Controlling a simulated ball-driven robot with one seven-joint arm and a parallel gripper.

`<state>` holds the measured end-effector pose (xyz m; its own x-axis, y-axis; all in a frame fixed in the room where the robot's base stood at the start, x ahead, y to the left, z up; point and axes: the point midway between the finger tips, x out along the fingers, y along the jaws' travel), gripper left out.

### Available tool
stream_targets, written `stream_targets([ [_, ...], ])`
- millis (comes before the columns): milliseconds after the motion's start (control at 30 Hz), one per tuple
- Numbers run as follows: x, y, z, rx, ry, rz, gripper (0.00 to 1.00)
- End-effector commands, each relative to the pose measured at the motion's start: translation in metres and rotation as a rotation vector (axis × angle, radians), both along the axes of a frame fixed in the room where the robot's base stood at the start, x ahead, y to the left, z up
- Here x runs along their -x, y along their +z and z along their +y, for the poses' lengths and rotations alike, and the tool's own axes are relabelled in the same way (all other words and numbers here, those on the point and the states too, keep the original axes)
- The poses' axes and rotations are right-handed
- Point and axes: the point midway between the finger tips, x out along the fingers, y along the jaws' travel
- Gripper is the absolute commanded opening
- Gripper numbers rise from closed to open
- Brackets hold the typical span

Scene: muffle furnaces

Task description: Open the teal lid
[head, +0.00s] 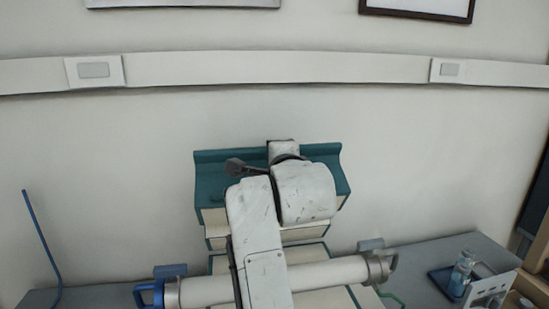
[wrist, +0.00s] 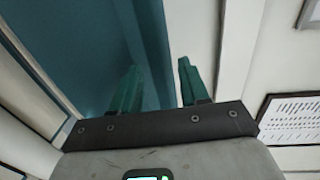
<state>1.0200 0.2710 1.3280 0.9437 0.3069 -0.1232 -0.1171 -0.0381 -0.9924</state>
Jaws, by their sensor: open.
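The teal lid (head: 212,180) is at the centre of the head view, on a teal and cream furnace (head: 215,231) against the wall. My arm covers its middle, so how far the lid is open cannot be told. A large teal panel (wrist: 75,45) fills the left of the wrist view, with a pale strip along its right side. My gripper (wrist: 157,84) is open and nothing shows held. In the wrist picture, its left finger overlaps the teal panel and its right finger the pale strip. Contact cannot be told. In the head view the fingers are not clearly visible.
A grey bench (head: 425,255) runs along the wall. At right, a glass bottle (head: 461,274) stands on a dark blue tray (head: 440,283), near a white rack (head: 490,290). A thin blue rod (head: 42,240) rises at left. A pale wall duct (head: 280,68) runs above the furnace.

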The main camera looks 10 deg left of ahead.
Motion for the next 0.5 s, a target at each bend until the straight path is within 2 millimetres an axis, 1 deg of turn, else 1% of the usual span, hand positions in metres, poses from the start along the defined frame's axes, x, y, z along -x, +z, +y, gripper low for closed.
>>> stream_targets([
  [133, 0.002, 0.000, -0.001, 0.000, 0.000, 0.000, 0.45],
  [267, 0.012, 0.000, -0.003, -0.002, 0.001, -0.002, 0.45],
  [367, 0.026, 0.001, -0.008, -0.002, 0.001, -0.002, 0.45],
  [500, 0.051, 0.004, -0.016, -0.002, 0.001, -0.003, 0.45],
])
